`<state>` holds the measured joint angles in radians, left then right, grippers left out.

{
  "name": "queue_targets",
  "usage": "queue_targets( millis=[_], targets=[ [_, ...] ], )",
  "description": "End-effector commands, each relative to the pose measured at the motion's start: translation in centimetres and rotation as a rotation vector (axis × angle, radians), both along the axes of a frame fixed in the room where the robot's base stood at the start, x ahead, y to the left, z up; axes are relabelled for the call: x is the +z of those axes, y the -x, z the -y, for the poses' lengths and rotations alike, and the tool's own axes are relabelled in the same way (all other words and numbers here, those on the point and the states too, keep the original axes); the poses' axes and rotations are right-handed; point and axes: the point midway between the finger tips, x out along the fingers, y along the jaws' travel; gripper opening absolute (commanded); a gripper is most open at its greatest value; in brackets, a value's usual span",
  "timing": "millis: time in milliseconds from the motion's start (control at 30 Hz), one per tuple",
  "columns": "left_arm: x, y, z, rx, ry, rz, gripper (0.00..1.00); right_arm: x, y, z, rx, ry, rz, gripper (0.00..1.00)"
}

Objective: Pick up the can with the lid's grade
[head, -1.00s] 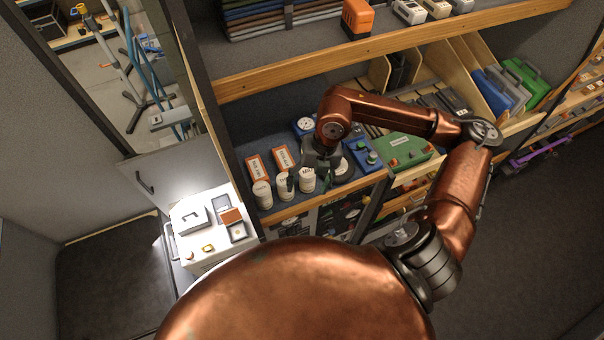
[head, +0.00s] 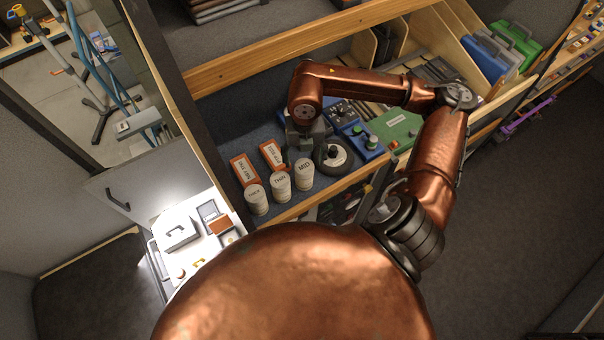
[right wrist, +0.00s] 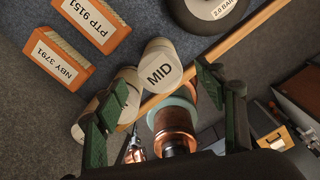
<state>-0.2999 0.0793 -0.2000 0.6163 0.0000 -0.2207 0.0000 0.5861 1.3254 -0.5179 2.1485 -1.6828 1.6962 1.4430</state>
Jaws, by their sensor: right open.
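Three pale cans stand in a slanting row near the shelf's front edge in the head view: the THICK can (head: 256,201), the THIN can (head: 280,188) and the MID can (head: 304,175). My right gripper (head: 303,148) is just behind the MID can, pointing down. In the right wrist view, its green fingers (right wrist: 160,82) are open and empty, with the MID can (right wrist: 160,65) showing between them, apparently beyond the tips. The other two cans are partly hidden behind the left finger there. My left gripper is not in view.
Two orange-and-white boxes (head: 245,169) lie behind the cans. A wooden edge strip borders the shelf. A white-topped cabinet (head: 190,255) stands at left.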

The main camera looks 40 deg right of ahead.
Motion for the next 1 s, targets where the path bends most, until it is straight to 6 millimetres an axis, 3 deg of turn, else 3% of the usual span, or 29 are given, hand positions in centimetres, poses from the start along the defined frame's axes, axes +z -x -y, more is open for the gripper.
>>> queue_targets(
  millis=[533, 833, 1000],
  targets=[
    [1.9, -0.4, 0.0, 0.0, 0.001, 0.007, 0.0, -6.4, 0.0, 0.0, 0.0, -0.001, -0.001, 0.64],
    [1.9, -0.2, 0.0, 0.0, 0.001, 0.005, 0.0, -7.0, 0.1, 0.0, 0.0, -0.001, 0.001, 0.64],
    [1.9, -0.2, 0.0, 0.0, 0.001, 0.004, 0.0, -7.0, 0.1, 0.0, -0.001, 0.0, 0.0, 0.52]
  ],
)
